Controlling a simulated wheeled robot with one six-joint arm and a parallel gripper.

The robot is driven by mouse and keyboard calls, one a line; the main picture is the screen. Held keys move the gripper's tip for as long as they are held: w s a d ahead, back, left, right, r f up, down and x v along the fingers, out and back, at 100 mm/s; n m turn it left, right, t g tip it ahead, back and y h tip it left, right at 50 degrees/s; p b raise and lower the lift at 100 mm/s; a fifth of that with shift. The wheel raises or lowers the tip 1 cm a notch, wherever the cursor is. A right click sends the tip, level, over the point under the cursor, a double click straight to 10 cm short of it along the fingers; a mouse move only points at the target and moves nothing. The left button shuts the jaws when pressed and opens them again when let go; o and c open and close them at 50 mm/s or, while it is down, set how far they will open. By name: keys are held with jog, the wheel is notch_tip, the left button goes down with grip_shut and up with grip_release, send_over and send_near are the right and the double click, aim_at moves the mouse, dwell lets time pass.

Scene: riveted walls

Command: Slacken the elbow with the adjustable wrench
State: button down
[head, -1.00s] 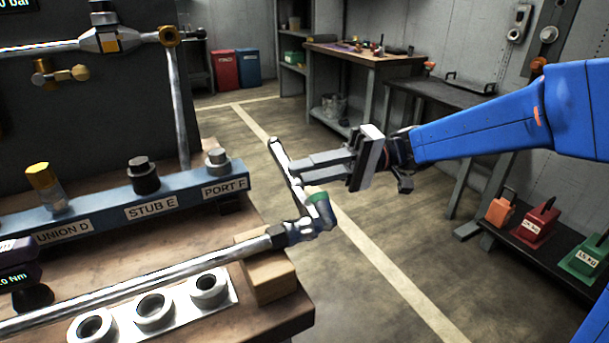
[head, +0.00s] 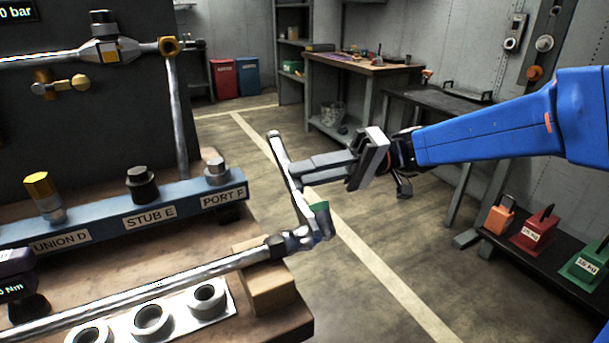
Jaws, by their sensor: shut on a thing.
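The adjustable wrench (head: 283,165) is a slim grey tool standing steeply beyond the bench's right edge. My gripper (head: 292,172) is shut on its handle, with the fingers reaching in from the right. The wrench's lower end is at the elbow (head: 322,222), a fitting with a green band at the end of the long grey pipe (head: 150,288). The wrench jaws overlap the elbow there; I cannot tell how closely they fit around it.
A wooden block (head: 268,290) supports the pipe near the bench's right edge. A white plate with several metal rings (head: 152,320) lies in front. A blue rail (head: 105,222) carries fittings labelled UNION D, STUB E and PORT F. Open floor lies to the right.

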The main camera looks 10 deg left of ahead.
jog(key=shift+w+f, duration=0.1)
jog(key=shift+f, duration=0.1)
jog(key=shift+w+a, duration=0.15)
jog(key=shift+a, duration=0.05)
dwell(0.4)
jog(key=shift+w+a+r, duration=0.25)
jog(key=shift+w+a, duration=0.1)
jog(key=shift+w, duration=0.25)
jog(key=shift+w+a+r, duration=0.2)
jog(key=shift+w+a, duration=0.2)
jog(key=shift+w, duration=0.15)
jog(key=shift+w+a+r, duration=0.25)
jog(key=shift+w+a, duration=0.1)
jog(key=shift+w, duration=0.25)
jog(key=shift+w, duration=0.15)
jog(key=v, duration=0.4)
dwell(0.6)
jog(key=shift+m, duration=0.3)
notch_tip(320, 180, down, 8)
jog(key=m, duration=0.5)
jog(key=shift+a+f+m, duration=0.2)
jog(key=shift+a+m, duration=0.05)
jog(key=shift+m, duration=0.15)
